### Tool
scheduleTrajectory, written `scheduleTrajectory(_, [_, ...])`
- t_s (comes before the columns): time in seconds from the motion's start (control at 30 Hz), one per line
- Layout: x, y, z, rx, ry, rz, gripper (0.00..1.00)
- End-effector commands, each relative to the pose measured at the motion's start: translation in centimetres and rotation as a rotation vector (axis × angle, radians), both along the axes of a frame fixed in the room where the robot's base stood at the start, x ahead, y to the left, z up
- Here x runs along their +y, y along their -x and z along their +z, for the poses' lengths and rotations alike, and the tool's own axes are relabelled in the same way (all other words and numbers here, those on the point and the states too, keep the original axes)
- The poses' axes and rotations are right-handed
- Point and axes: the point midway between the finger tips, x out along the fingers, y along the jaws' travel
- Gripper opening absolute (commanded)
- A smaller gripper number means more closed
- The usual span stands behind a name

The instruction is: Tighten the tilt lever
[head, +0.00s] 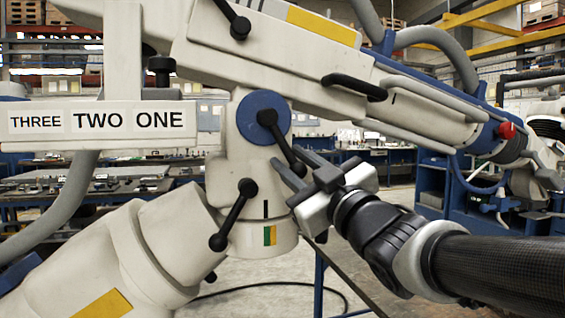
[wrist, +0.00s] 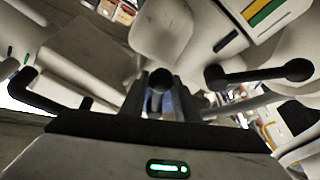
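A black lever (head: 283,143) with round ends sits on the blue disc (head: 249,104) of the cream arm's tilt joint and slants down to the right. My gripper (head: 291,160) reaches in from the right, its two fingers on either side of the lever's lower end. In the wrist view a dark round knob (wrist: 160,79) shows between the fingertips (wrist: 160,98), with gaps beside it. The fingers stand apart and look open. Whether either finger touches the lever cannot be told.
A second black lever (head: 232,215) is on the collar below, near a green and yellow mark (head: 270,236); it also shows in the wrist view (wrist: 258,73). Another lever (head: 231,18) is above. A black handle (head: 354,86) lies along the upper arm. A "THREE TWO ONE" sign (head: 100,122) hangs left.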

Motion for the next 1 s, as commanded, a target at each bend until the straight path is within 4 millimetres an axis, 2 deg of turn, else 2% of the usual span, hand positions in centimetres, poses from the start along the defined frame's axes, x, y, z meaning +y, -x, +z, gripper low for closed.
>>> scheduleTrajectory(0.3, [-0.1, 0.1, 0.0, -0.002, 0.000, -0.001, 0.31])
scheduleTrajectory(0.47, [-0.8, 1.3, -0.3, -0.003, -0.001, -0.001, 0.31])
scheduleTrajectory(1.0, [-6.5, 11.7, -4.4, -0.007, -0.003, 0.000, 0.31])
